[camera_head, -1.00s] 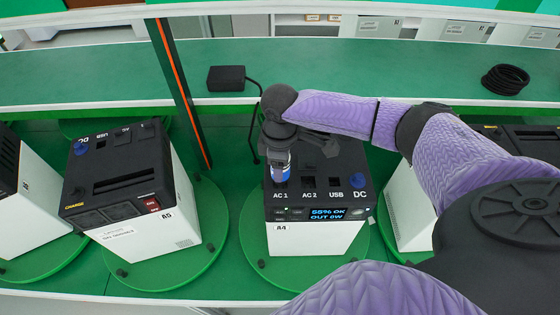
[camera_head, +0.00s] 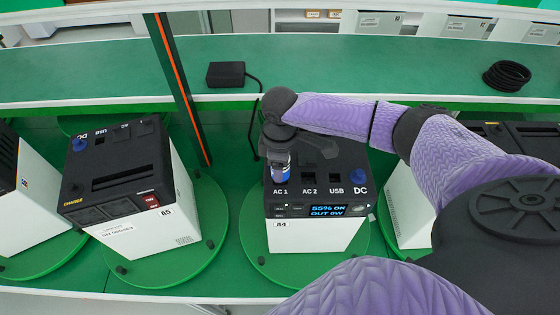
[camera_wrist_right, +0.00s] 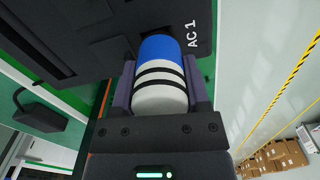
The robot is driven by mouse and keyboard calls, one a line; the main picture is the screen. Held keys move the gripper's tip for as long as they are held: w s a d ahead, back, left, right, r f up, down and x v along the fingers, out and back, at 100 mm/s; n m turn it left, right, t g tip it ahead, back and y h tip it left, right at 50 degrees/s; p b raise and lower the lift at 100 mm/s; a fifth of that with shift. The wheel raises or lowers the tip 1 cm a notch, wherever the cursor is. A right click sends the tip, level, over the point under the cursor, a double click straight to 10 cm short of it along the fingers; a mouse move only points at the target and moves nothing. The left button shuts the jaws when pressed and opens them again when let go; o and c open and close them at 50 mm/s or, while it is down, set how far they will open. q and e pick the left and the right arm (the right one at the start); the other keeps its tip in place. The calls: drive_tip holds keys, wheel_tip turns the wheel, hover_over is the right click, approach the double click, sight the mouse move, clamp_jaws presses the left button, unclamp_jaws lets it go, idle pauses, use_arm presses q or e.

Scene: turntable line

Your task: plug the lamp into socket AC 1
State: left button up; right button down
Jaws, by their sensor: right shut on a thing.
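The lamp, a white cylinder with black bands and a blue end (camera_wrist_right: 158,75), is between the fingers of my right gripper (camera_wrist_right: 158,100) in the wrist view. In the head view, the lamp (camera_head: 281,170) stands about upright at the AC 1 label on the black top of power station A4 (camera_head: 315,237). My right gripper (camera_head: 280,150) comes down on it from above. The blue end meets or nearly meets the socket; the contact is hidden, so I cannot tell how deep it sits. My left gripper is out of view.
AC 2 (camera_head: 308,172), USB and a blue DC knob (camera_head: 357,175) lie right of AC 1. A4's display (camera_head: 328,210) reads 55% OK, OUT 0W. Station A5 (camera_head: 125,185) stands left on its turntable. A black adapter (camera_head: 226,75) and coiled cable (camera_head: 505,76) lie on the back shelf.

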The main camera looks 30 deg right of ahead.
drive_tip(key=shift+f, duration=0.45)
unclamp_jaws()
